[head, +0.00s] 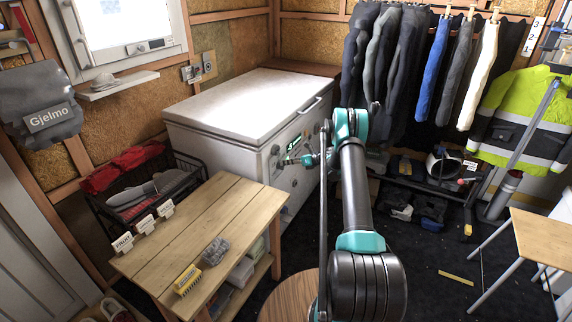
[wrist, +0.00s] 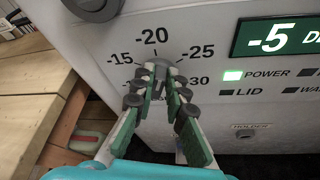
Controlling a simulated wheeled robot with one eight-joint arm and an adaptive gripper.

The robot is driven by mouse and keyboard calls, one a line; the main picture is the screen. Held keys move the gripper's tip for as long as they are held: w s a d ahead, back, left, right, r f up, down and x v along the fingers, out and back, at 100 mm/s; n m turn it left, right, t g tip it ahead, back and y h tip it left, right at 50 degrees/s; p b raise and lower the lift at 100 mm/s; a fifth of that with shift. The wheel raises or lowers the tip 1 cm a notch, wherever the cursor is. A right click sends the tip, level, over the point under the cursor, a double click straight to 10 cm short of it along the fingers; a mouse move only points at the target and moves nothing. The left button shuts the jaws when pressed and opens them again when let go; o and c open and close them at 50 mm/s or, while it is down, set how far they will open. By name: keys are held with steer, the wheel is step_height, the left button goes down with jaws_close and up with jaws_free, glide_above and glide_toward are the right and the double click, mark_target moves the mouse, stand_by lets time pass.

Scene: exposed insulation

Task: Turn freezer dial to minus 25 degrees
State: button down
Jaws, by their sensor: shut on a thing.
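The white chest freezer (head: 240,97) stands against the back wall in the head view. Its front fills most of the wrist view. The grey dial (wrist: 160,69) sits below a printed scale with -15, -20, -25 and -30 marks. My gripper (wrist: 161,82) is shut on the dial, with its green-padded fingers converging on it; they hide much of the knob, so I cannot tell where it points. The green display (wrist: 275,37) reads -5. In the head view my gripper (head: 286,161) is at the freezer's front, where the dial is hidden or too small to tell.
A wooden table (head: 195,220) with a yellow box (head: 187,279) stands left of the arm. Clothes (head: 425,65) hang from a rail at the back right, above a shoe rack. A round wooden stool (head: 290,296) stands in front.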

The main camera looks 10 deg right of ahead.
steer(key=m, duration=0.1)
steer(key=m+g+y, duration=0.1)
steer(key=m+y, duration=0.1)
steer(key=m, duration=0.1)
steer(key=shift+w+f+g, duration=0.3)
steer(key=shift+w+f, duration=0.1)
stand_by(0.5)
steer(key=c, duration=1.5)
jaws_free()
steer(key=shift+c, duration=0.2)
steer(key=shift+d, duration=0.15)
steer(key=v, duration=1.1)
steer(key=shift+d, duration=0.45)
steer(key=shift+s+f, duration=0.1)
